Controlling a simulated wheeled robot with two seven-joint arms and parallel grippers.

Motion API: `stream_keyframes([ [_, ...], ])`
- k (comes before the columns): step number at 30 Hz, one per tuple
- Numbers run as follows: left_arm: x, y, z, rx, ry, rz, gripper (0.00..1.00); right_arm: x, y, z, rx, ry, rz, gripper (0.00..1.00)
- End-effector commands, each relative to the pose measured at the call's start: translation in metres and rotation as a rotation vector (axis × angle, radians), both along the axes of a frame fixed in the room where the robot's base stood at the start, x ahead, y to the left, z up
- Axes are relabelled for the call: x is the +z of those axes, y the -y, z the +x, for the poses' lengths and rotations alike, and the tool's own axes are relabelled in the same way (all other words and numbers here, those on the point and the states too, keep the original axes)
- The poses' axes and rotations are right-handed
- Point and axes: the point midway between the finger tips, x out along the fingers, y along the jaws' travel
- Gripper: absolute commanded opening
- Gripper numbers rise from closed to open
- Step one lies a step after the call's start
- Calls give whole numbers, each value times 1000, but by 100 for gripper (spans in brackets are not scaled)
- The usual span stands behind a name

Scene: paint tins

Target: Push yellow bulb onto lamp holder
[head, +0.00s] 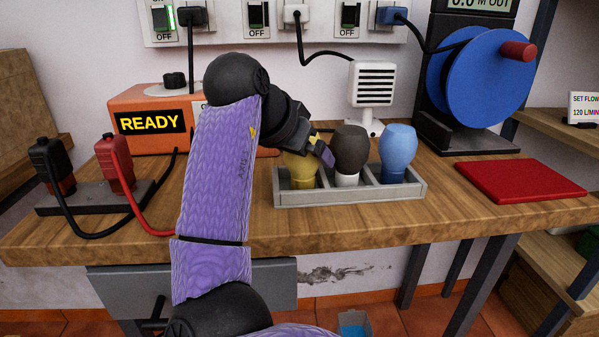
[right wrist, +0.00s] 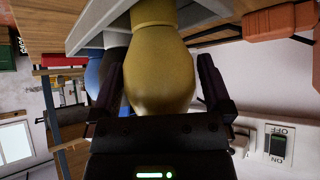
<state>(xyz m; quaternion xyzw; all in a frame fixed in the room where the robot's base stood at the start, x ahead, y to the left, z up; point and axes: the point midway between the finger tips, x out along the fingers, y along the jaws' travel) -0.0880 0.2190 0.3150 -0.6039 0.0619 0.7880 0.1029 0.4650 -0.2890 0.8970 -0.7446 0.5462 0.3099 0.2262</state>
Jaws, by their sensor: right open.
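The yellow bulb (head: 303,170) stands in the left compartment of a grey divided tray (head: 350,195) on the workbench, partly hidden by my right gripper. My right gripper (head: 314,150) reaches it from the upper left. In the right wrist view the yellow bulb (right wrist: 160,62) fills the space between the two open fingers (right wrist: 160,85), one on each side, with no clear grip on it. A dark bulb (head: 350,148) with a white base and a blue bulb (head: 397,150) stand in the other compartments. I cannot make out a lamp holder. My left gripper is not in view.
An orange box (head: 148,103) reading READY stands behind my arm. A white grilled device (head: 372,90) is behind the tray. A blue reel (head: 478,85) and a red plate (head: 520,180) are at right. Black and red plugs (head: 115,165) with cables are at left.

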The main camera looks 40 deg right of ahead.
Motion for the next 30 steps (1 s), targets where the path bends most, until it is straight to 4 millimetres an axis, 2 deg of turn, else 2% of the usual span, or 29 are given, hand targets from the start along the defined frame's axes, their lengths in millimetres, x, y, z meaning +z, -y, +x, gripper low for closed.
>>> stream_keyframes([
  [5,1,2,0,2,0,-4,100,2,1,0,0,2,-1,100],
  [6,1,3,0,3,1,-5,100,2,1,0,0,2,-1,96],
  [16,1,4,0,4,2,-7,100,2,0,0,0,2,-1,26],
  [23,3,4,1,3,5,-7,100,6,0,0,1,3,-1,24],
  [26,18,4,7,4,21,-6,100,31,0,-1,1,9,-1,24],
  [30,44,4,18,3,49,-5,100,74,1,-2,1,11,-3,24],
])
